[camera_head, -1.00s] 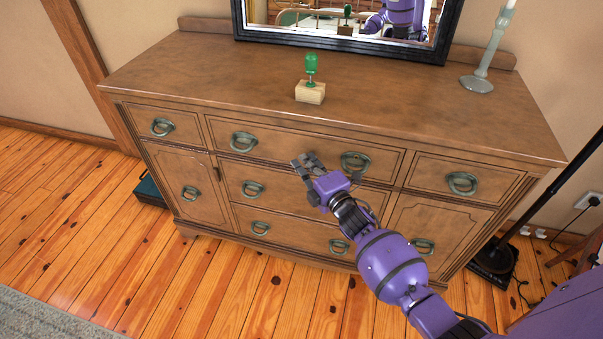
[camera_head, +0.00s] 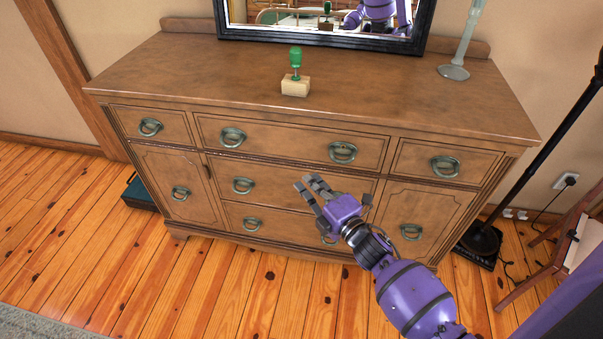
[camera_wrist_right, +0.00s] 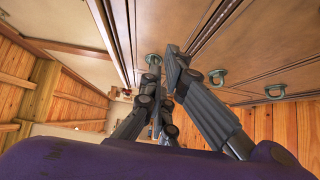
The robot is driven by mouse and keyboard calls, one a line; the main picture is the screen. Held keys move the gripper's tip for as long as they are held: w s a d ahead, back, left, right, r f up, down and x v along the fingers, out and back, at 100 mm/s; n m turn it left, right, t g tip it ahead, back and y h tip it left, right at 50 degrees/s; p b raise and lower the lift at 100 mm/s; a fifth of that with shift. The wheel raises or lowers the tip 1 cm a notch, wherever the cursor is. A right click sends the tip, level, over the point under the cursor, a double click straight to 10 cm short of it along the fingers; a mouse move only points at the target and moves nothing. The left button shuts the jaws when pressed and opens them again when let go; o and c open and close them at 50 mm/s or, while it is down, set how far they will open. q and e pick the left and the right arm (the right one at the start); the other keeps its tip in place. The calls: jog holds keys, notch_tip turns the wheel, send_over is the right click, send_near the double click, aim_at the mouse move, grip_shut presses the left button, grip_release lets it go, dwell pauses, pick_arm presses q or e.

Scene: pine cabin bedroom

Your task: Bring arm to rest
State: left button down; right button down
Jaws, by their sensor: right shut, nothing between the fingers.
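My right arm is purple and comes in from the lower right in the head view. Its grey right gripper (camera_head: 308,187) is shut and empty, in front of the dresser's middle drawers. The gripper fingers also show in the right wrist view (camera_wrist_right: 161,62), close to the dresser front. I cannot tell whether they touch it. My left gripper is not in view.
The wooden dresser (camera_head: 400,105) holds a green-handled object on a wooden block (camera_head: 295,87), a glass candlestick (camera_head: 455,70) and a black-framed mirror (camera_head: 320,40). A black lamp stand (camera_head: 545,140) is at right. A teal box (camera_head: 138,192) lies left. Floor in front is clear.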

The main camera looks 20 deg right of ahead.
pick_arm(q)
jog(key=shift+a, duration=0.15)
pick_arm(e)
jog(key=shift+s+d, duration=0.1)
jog(key=shift+s, duration=0.25)
